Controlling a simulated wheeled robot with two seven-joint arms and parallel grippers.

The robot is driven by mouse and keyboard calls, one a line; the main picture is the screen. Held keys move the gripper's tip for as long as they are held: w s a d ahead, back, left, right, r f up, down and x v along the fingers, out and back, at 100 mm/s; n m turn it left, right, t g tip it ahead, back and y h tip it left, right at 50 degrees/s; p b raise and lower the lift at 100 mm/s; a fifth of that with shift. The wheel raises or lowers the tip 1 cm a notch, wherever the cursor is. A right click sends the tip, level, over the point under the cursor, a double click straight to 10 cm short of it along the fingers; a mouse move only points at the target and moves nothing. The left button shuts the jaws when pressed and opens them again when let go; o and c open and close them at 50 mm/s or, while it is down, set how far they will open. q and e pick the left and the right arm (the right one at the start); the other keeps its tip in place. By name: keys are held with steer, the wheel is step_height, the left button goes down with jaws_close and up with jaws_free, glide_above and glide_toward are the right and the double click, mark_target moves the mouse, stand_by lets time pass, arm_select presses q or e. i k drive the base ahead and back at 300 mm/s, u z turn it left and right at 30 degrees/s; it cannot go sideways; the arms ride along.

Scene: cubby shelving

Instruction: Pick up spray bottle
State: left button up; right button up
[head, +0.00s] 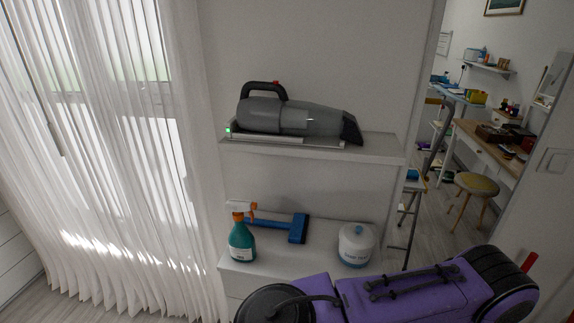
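The spray bottle (242,243) stands upright on the lower white shelf in the head view. It has a teal body with a white label and an orange and white spray head. Its spray head is close to a blue-handled tool (278,225) lying behind and to its right; I cannot tell whether they touch. Neither of my grippers shows in this view.
A white tub (357,245) stands right of the bottle. A grey handheld vacuum (290,113) lies on the upper shelf (383,147). A large purple and black object (400,295) fills the lower right foreground. White curtains (100,160) hang at left.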

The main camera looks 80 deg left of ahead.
mark_target(242, 242)
steer(key=z, duration=0.1)
steer(key=k, duration=0.6)
steer(key=u, duration=2.05)
